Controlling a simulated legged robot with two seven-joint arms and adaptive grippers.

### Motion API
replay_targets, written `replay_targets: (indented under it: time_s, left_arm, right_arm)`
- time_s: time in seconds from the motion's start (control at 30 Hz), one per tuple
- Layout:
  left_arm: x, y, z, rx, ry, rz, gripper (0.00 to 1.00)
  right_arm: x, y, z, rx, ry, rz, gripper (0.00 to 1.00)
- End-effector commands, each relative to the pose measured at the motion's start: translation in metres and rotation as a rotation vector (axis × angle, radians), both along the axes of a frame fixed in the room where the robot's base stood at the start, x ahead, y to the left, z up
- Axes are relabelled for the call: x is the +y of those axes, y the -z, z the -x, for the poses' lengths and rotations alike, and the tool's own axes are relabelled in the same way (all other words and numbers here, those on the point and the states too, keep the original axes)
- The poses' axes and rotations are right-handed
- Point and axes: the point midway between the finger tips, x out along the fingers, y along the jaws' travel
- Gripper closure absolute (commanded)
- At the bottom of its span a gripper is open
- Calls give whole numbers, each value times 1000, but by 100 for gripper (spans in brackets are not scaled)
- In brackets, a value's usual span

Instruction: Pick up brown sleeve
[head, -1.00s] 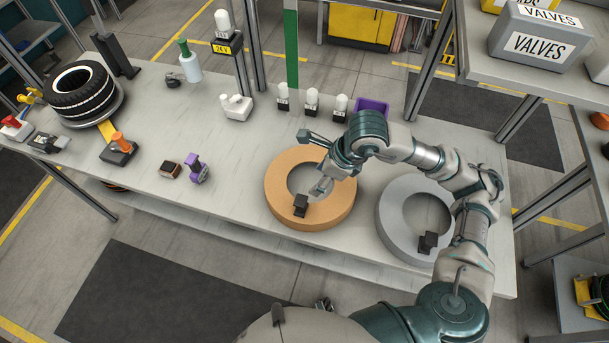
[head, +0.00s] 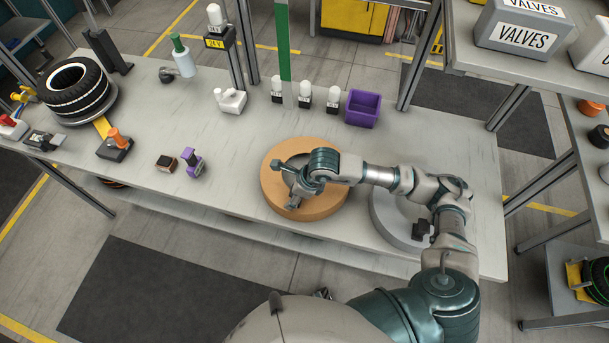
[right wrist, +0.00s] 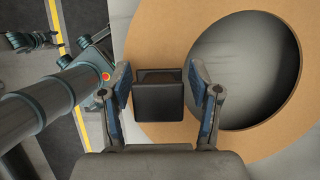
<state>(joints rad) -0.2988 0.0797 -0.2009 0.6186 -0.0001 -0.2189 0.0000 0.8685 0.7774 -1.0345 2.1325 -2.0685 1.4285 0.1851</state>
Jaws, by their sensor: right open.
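The brown sleeve (head: 330,205) is a thick orange-brown ring lying flat on the table, and it also shows in the right wrist view (right wrist: 150,25). A black block (right wrist: 158,98) stands on its rim; in the head view my arm hides most of it. My right gripper (right wrist: 160,85) is open, with one blue-padded finger on each side of the block. Narrow gaps show between the fingers and the block. In the head view this gripper (head: 293,200) is over the ring's near left part.
A grey ring (head: 385,222) with its own black block (head: 421,231) lies just right of the brown one, under my right arm. A purple bin (head: 363,108) and several white-topped bottles (head: 305,96) stand behind.

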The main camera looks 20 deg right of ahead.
Motion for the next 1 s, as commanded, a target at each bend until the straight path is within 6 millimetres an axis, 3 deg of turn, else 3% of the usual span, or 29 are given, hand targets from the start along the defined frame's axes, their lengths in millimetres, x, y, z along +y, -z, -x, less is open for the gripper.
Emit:
replay_targets:
  time_s: [0.23, 0.5, 0.83, 1.0]
  left_arm:
    - [0, 0, -1, 0, 0, 0, 44]
    - [0, 0, -1, 0, 0, 0, 44]
    - [0, 0, 0, 0, -1, 0, 44]
    - [0, 2, 1, 1, -1, 0, 44]
  right_arm:
    - [1, 2, 0, -2, -1, 0, 38]
    - [1, 2, -1, -1, 0, 0, 100]
    - [1, 2, -1, -1, 0, 1, 100]
    - [1, -9, -2, -3, 1, -1, 100]
